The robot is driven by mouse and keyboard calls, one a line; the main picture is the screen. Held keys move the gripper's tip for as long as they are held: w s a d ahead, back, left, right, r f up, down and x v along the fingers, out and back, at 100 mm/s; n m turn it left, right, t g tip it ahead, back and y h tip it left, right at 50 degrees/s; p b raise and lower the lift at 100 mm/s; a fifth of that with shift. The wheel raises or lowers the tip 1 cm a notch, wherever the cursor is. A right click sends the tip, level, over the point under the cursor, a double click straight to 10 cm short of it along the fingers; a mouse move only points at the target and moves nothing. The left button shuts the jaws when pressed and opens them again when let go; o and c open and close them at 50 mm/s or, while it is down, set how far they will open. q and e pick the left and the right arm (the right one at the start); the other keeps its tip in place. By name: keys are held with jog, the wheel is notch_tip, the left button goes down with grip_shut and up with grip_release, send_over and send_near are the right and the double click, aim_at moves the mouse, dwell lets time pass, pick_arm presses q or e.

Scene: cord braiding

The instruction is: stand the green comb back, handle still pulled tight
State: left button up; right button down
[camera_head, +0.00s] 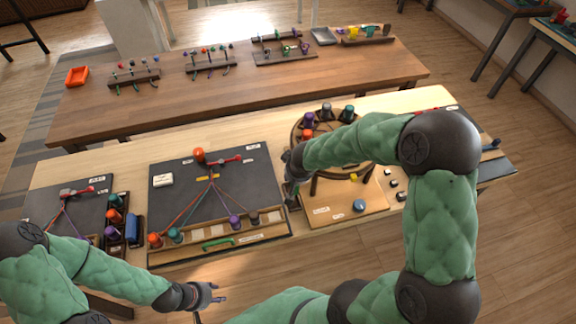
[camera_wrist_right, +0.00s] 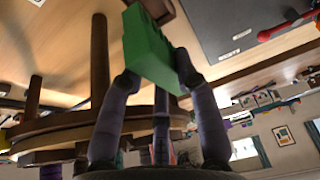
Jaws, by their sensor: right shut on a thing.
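My right gripper (camera_head: 291,178) is shut on a green block, which I take to be the green comb (camera_wrist_right: 150,48); its teeth are not clear. The wrist view shows two grey fingers on its sides. In the head view this gripper is at the right edge of the dark braiding board (camera_head: 168,205), by a small dark holder (camera_head: 291,200). I cannot tell if the comb touches the holder. A green handle (camera_head: 218,243) lies along the board's front strip. My left gripper (camera_head: 210,300) is open and empty in front of the table, apart from the handle.
Cords fan from a red clamp (camera_head: 225,161) to coloured bobbins (camera_head: 234,221) at the board's front. A round wooden stand (camera_head: 298,128) with bobbins is close to my right arm. A blue roll (camera_head: 133,229) and a bobbin rack (camera_head: 116,215) are left of the board.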

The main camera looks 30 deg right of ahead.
jog(key=shift+w+f, duration=0.15)
jog(key=shift+w, duration=0.05)
jog(key=shift+s+f+b, duration=0.1)
jog(key=shift+f+b, duration=0.35)
jog(key=shift+f, duration=0.05)
jog(key=shift+f+b, duration=1.5)
jog(key=shift+f, duration=0.8)
jog(key=shift+b, duration=0.85)
jog(key=shift+f+b, duration=1.45)
jog(key=shift+b, duration=0.2)
dwell(0.4)
jog(key=c, duration=0.8)
grip_release()
jog(key=shift+c, duration=0.2)
jog(key=shift+r, duration=0.1)
